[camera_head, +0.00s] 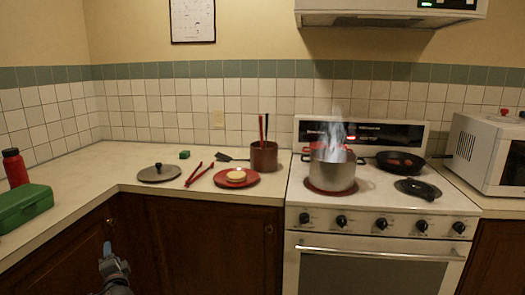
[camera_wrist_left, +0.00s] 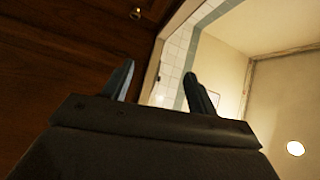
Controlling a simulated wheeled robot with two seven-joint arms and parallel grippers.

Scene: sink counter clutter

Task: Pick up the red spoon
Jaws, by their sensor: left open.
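A thin red handle (camera_head: 266,127) stands upright in a brown crock (camera_head: 264,158) on the counter, beside a dark handle. It may be the red spoon; its lower end is hidden in the crock. My left gripper (camera_head: 108,250) is low at the left, in front of the dark cabinets and below the counter top, well apart from the crock. In the left wrist view my left gripper (camera_wrist_left: 160,85) shows two spread fingers with nothing between them. My right gripper is not in view.
Red tongs (camera_head: 199,174), a red plate (camera_head: 236,178) with a pale round item, and a grey lid (camera_head: 159,173) lie near the crock. A steaming pot (camera_head: 332,172) stands on the stove. A green box (camera_head: 22,207) and red bottle (camera_head: 15,168) are at left.

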